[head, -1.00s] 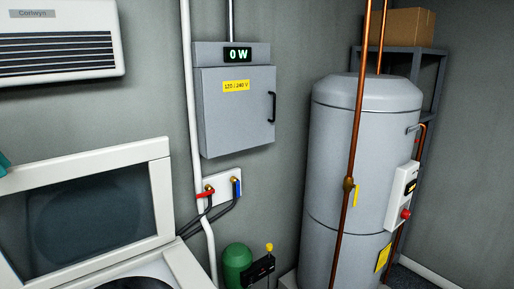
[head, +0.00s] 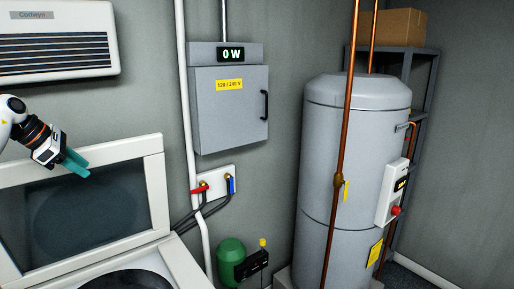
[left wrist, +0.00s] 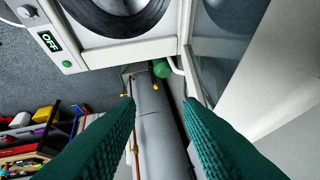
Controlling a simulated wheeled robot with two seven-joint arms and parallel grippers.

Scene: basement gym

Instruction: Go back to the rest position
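My left gripper (head: 76,163) shows at the left of the head view, with teal fingers pointing right and down. It is in front of the raised white lid (head: 158,190) with a dark glass pane. In the left wrist view the two ribbed teal fingers (left wrist: 160,102) stand well apart with nothing between them, so the gripper is open and empty. My right gripper is in neither view.
A grey tank (head: 340,190), copper pipes, a grey electrical box (head: 228,110), and a green cylinder (head: 231,258) stand right. A wall heater (head: 55,50) hangs above.

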